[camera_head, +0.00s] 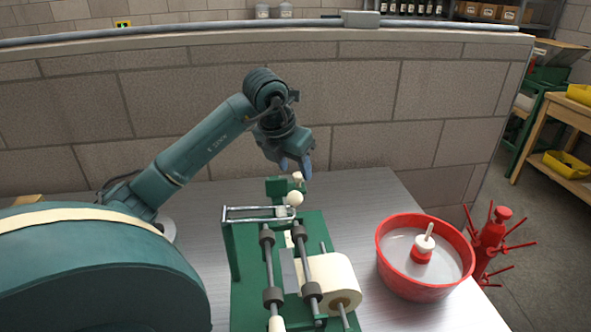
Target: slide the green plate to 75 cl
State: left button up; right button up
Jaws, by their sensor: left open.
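A green labelling machine (240,290) stands on the metal table, with two dark-collared rods, a chrome bar and a paper roll (332,280). At its far end is a small upright green plate (276,188). A pale round knob (295,198) shows near the plate, with a smaller pale knob (298,176) behind it. My left gripper (296,168) is open and points down just above the smaller knob; I cannot tell whether it touches it. No 75 cl mark can be read. My right gripper is not in view.
A red bowl (384,250) holding grey liquid and a red-and-white tool stands right of the machine. A red pronged rack (491,240) is beyond it. A stone wall (400,110) rises behind the table. Bare metal tabletop (375,200) lies behind the bowl.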

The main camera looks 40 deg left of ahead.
pick_arm(q)
jog(key=shift+x, duration=1.1)
grip_shut()
